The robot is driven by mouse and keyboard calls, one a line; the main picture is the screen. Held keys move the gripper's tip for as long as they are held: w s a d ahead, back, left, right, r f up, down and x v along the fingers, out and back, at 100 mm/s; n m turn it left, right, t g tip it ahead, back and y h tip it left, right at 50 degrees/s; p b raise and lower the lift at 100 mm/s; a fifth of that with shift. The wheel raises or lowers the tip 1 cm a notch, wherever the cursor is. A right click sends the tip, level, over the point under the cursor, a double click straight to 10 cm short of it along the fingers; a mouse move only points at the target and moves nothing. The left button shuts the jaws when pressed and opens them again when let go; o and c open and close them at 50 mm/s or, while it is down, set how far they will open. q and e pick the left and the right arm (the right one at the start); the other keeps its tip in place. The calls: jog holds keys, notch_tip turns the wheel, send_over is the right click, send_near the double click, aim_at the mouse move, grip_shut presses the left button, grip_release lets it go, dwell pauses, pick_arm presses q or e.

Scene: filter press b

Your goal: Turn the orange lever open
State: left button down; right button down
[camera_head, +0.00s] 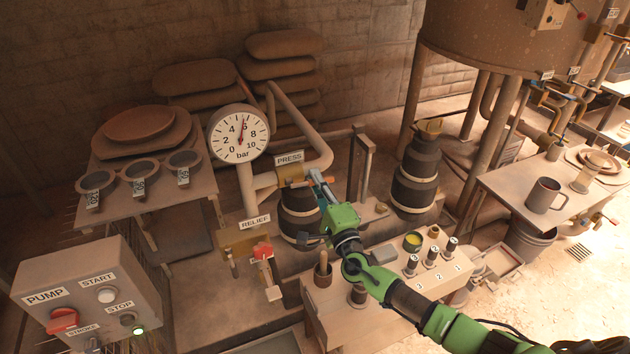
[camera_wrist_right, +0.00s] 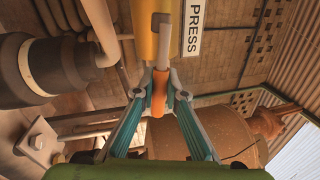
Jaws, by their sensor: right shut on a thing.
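The orange lever (camera_wrist_right: 158,98) shows in the right wrist view on a grey stem below the yellow valve body, beside the PRESS label (camera_wrist_right: 195,28). My right gripper (camera_wrist_right: 160,84) is shut on the lever, one finger on each side of it. In the head view the right gripper (camera_head: 318,182) reaches up to the brass PRESS valve (camera_head: 291,173), and the lever is mostly hidden behind the fingers. My left gripper is not in view.
The round gauge (camera_head: 239,133) stands left of the valve, its needle near the top. The RELIEF valve (camera_head: 245,240) with a red handle is below it. The pump box (camera_head: 85,290) is at front left. A small table (camera_head: 385,285) with several labelled items lies under my right arm.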

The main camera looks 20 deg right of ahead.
jog(key=shift+r+n+p, duration=0.3)
jog(key=shift+r+n, duration=0.05)
jog(key=shift+n, duration=0.45)
jog(key=c, duration=2)
grip_release()
jog(key=shift+c, duration=0.2)
jog(key=s+f, duration=0.2)
jog(key=s, duration=0.9)
jog(key=shift+s+d+f, duration=0.15)
jog(key=shift+s+d, duration=0.1)
jog(key=shift+s, duration=0.15)
